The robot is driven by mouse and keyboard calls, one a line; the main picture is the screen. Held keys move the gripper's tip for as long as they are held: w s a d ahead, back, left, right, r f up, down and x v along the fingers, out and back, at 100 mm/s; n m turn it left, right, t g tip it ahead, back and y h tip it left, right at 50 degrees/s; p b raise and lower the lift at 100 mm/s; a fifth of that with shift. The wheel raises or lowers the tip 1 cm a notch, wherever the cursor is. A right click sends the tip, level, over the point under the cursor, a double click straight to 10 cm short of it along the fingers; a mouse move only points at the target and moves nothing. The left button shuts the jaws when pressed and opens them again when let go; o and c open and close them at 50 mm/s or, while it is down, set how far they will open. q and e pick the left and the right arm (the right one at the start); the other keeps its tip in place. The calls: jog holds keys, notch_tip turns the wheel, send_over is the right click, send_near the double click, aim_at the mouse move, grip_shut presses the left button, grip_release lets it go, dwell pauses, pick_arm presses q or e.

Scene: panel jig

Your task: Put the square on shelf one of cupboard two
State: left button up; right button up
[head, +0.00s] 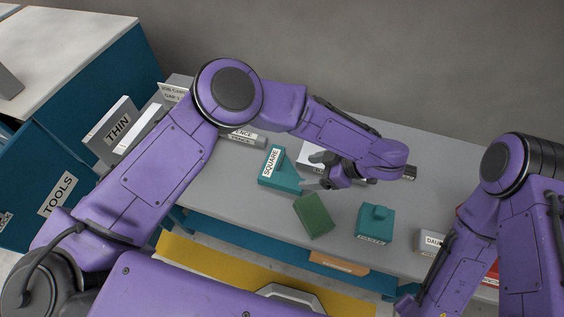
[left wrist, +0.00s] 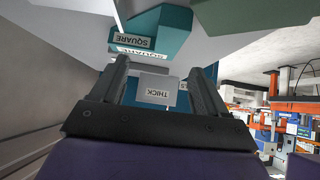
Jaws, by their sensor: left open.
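The square (head: 282,174), a teal block with a white SQUARE label, lies on the grey bench top (head: 225,185) in the head view. It also shows at the top of the left wrist view (left wrist: 172,30), beyond my fingers. My left gripper (head: 318,172) is open and empty, just right of the square in the head view; I cannot tell whether it touches it. In the left wrist view its two fingers (left wrist: 160,68) stand apart, with a block labelled THICK (left wrist: 157,90) showing between them in the background. My right gripper does not show. No label reading cupboard two is visible.
A dark green block (head: 313,215) and a teal block with a knob (head: 375,224) lie near the bench's front. A labelled grey box (head: 431,242) is farther right. A THIN box (head: 112,130) stands at the left, near a teal cabinet labelled TOOLS (head: 85,180).

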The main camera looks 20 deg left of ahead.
pick_arm(q)
jog(key=p, duration=0.3)
send_near(281, 179)
jog(key=x, duration=0.3)
jog(key=shift+a+f, duration=0.15)
jog(key=shift+a, duration=0.05)
jog(key=p+x, duration=0.1)
jog(key=x, duration=0.3)
jog(key=shift+w+a+f+p, duration=0.1)
jog(key=shift+a+f+p, duration=0.05)
jog(key=shift+p, duration=0.25)
jog(key=shift+a+f, duration=0.2)
jog(key=shift+d, duration=0.1)
jog(key=c, duration=1)
grip_shut()
